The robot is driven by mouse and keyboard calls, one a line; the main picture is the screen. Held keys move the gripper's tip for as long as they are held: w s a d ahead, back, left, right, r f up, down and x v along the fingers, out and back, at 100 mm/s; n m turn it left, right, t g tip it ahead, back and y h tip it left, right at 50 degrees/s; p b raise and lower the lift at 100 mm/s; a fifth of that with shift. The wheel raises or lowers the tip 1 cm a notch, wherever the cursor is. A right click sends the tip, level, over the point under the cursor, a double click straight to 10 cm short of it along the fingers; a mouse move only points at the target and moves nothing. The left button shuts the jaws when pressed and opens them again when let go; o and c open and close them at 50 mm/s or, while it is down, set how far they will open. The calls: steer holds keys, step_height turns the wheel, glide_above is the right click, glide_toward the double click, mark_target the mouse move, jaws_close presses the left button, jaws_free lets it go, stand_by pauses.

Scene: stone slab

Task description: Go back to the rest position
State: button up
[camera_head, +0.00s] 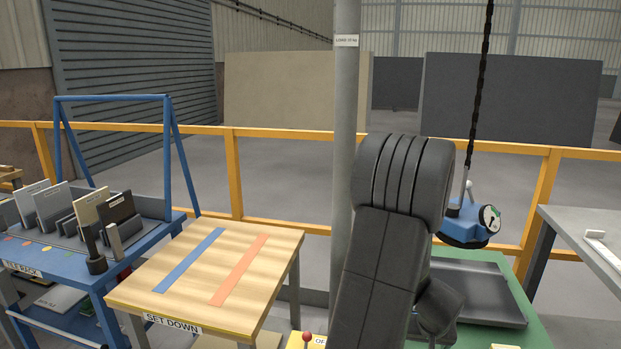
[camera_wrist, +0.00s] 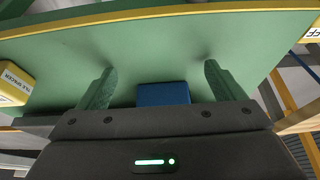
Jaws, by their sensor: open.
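My gripper (camera_wrist: 160,78) is open in the wrist view. Its two greenish fingers stand apart with no object clasped between them. A green surface with a yellow edge (camera_wrist: 210,12) fills the view beyond the fingertips. A blue block-like thing (camera_wrist: 163,94) shows between the finger bases, partly hidden by the gripper body; I cannot tell what it is part of. In the head view my dark arm stands bent upright right of centre, in front of the green bench (camera_head: 540,325). My fingers are hidden in that view.
A wooden set-down table (camera_head: 200,250) with blue and orange strips stands left of my arm. A blue rack (camera_head: 60,265) holds several slabs. A blue lifter (camera_head: 465,228) hangs on a chain at right. A grey post (camera_head: 345,110) and yellow railing (camera_head: 285,137) stand behind. A yellow box (camera_wrist: 14,84) shows left.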

steer(key=v, duration=1)
steer(key=shift+s+p, duration=0.25)
steer(key=shift+p, duration=0.15)
steer(key=shift+a+f, duration=0.1)
steer(key=shift+a, duration=0.05)
